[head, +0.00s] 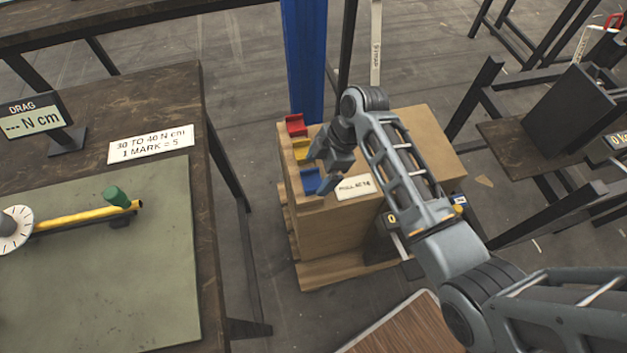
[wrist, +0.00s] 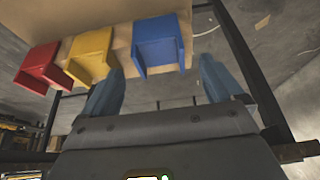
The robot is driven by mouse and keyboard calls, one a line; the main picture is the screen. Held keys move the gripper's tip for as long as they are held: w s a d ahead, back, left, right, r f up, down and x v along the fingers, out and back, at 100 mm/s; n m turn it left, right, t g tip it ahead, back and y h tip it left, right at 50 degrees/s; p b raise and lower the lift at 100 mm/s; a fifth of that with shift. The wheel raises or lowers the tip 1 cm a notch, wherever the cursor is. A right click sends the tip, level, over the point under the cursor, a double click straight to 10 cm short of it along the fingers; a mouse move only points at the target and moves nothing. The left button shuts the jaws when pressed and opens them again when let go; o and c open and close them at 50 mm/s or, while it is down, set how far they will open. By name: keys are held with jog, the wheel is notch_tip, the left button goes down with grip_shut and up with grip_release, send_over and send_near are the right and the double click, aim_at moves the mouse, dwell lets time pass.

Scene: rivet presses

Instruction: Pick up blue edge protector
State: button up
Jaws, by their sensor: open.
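The blue edge protector (head: 309,180) is a small channel-shaped piece at the near end of a row on the wooden crate's left edge. In the wrist view the blue edge protector (wrist: 161,38) is the rightmost of the row, upright on the wood with its open side towards me. My gripper (head: 321,172) is over the crate edge, close to the blue piece and partly covering its surroundings. In the wrist view my gripper (wrist: 160,70) is open and empty, with one finger on each side of the blue piece's line. I cannot tell whether either finger touches it.
A yellow protector (wrist: 92,53) and a red protector (wrist: 42,68) sit beside the blue one. A label card (head: 355,187) lies on the wooden crate (head: 430,135). A blue post (head: 304,60) stands behind. A workbench (head: 200,250) with a drag gauge is at left.

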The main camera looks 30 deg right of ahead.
aim_at(312, 185)
jog(key=shift+x, duration=1.35)
jog(key=shift+c, duration=0.3)
jog(key=c, duration=1.1)
